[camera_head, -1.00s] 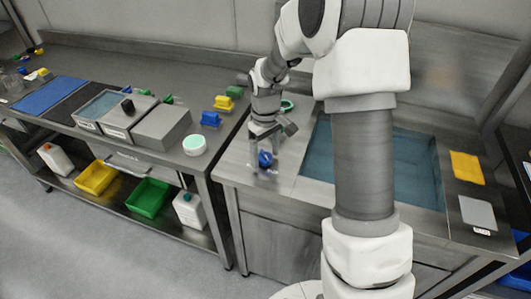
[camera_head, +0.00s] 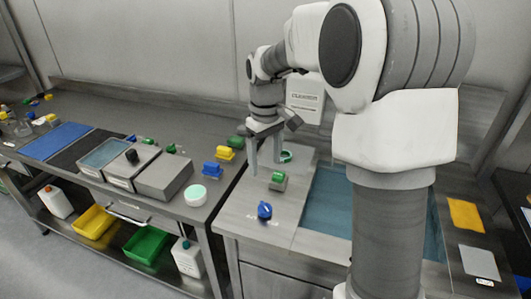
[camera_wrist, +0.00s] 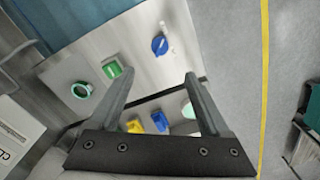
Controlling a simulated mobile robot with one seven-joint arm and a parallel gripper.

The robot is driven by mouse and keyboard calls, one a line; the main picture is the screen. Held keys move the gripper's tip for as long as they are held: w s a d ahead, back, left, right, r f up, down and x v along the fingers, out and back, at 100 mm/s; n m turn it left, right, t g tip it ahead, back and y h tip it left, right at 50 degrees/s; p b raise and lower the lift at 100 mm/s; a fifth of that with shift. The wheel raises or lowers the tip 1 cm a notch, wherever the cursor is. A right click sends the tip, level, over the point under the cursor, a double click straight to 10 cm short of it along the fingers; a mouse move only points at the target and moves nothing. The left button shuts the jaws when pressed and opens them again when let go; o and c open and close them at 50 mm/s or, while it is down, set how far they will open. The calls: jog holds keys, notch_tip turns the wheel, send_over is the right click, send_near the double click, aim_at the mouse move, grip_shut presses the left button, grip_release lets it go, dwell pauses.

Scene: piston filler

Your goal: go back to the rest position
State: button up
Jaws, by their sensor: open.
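My gripper (camera_head: 265,165) is open and empty, raised above the steel counter (camera_head: 245,203) left of the blue-green basin. In the wrist view my gripper (camera_wrist: 155,85) shows two fingers spread wide with nothing between them. A blue knob (camera_head: 265,210) sits near the counter's front edge, below and apart from the fingers; it also shows in the wrist view (camera_wrist: 160,45). A green item on a grey base (camera_head: 278,180) and a green ring (camera_head: 286,156) sit on the counter beside the gripper.
A side bench at the left carries grey boxes (camera_head: 164,177), yellow (camera_head: 211,168) and blue blocks, and a white round piece (camera_head: 196,195). The blue-green basin (camera_head: 325,205) lies right of the gripper. A white labelled box (camera_head: 305,98) is behind my arm. Floor in front is free.

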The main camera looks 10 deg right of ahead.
jog(key=shift+r, duration=0.55)
jog(key=s+r+m+t+p, duration=0.2)
jog(key=s+r+m+t, duration=0.1)
jog(key=s+r, duration=0.75)
jog(key=s+m+t+p, duration=0.1)
jog(key=s+m+t, duration=0.1)
jog(key=s, duration=1.1)
jog(key=shift+s+a+f+t, duration=0.15)
jog(key=shift+s+f+t, duration=0.15)
jog(key=shift+s, duration=0.1)
